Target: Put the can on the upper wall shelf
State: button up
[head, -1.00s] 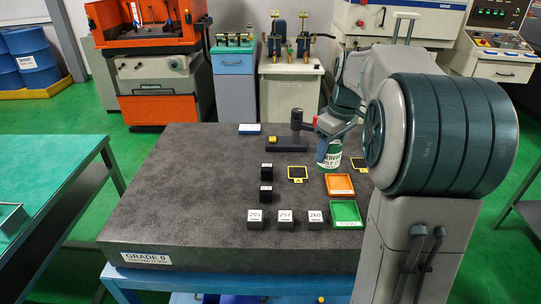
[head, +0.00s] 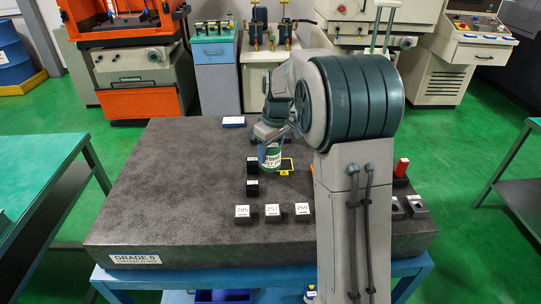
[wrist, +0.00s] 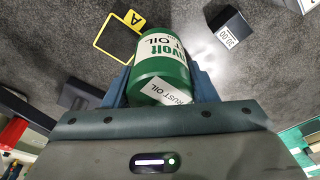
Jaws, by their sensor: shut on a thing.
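The can (head: 270,157) is green with a white label that reads "RUST OIL". It is over the dark granite plate beside the yellow-outlined square. In the wrist view the can (wrist: 163,72) lies between the fingers, with its end towards my wrist. My gripper (head: 270,140) is shut on it. The can's height above the plate is hard to tell. The upper wall shelf is in neither view.
Black blocks numbered 205 (head: 242,212), 257 (head: 273,212) and 260 (head: 303,211) stand at the plate's front. A yellow-outlined square (head: 287,172) lies by the can. A red piece (head: 402,167) stands right. Green benches flank the plate (head: 170,190); machines stand behind.

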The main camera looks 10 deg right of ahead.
aim_at(271, 158)
jog(key=shift+f, duration=1.35)
jog(key=shift+f, duration=0.2)
jog(key=o, duration=1.1)
jog(key=shift+o, duration=0.2)
